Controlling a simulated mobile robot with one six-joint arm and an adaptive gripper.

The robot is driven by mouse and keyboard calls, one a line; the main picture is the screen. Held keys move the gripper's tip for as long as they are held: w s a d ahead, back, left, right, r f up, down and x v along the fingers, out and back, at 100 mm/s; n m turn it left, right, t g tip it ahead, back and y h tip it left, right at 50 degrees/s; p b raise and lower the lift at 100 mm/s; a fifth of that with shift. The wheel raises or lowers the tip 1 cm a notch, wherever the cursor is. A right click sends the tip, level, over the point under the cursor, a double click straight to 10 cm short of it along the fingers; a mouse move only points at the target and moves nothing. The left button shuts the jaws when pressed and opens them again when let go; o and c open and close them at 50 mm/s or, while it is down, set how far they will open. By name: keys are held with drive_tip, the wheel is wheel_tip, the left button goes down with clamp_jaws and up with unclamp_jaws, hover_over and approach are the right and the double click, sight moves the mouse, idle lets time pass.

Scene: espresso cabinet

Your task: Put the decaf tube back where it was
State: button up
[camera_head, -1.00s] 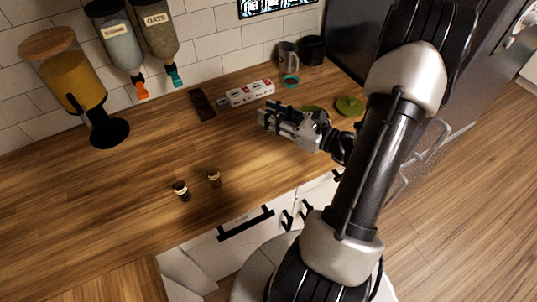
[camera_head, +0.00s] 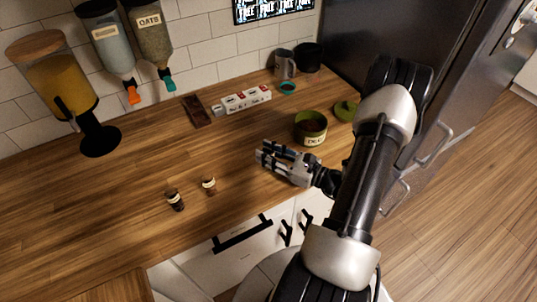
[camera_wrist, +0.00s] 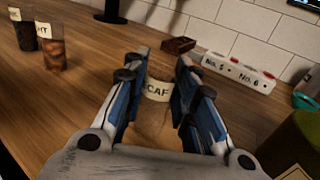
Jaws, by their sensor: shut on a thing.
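The decaf tube (camera_wrist: 157,91) shows between my fingers in the wrist view, with a cream label reading "CAF". My gripper (camera_wrist: 156,84) is shut on it. In the head view my gripper (camera_head: 262,157) is over the front middle of the counter, and the tube is hard to make out there. Two other small labelled tubes stand upright to its left: a dark one (camera_head: 175,200) and a browner one (camera_head: 208,185). In the wrist view the dark tube (camera_wrist: 22,32) and the brown tube (camera_wrist: 52,50) are at the upper left.
A green canister (camera_head: 310,129) stands behind my gripper, with a green lid (camera_head: 345,110) beside it. Dispensers line the left wall. Counter (camera_head: 130,190) around the tubes is clear.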

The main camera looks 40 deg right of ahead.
drive_tip(key=o, duration=0.6)
drive_tip(key=shift+f, duration=0.15)
drive_tip(key=o, duration=0.5)
drive_tip(key=shift+c, duration=0.2)
drive_tip(key=shift+r, duration=0.25)
drive_tip(key=p+v, duration=0.1)
drive_tip(key=v, duration=1.1)
drive_tip(key=shift+p, duration=0.35)
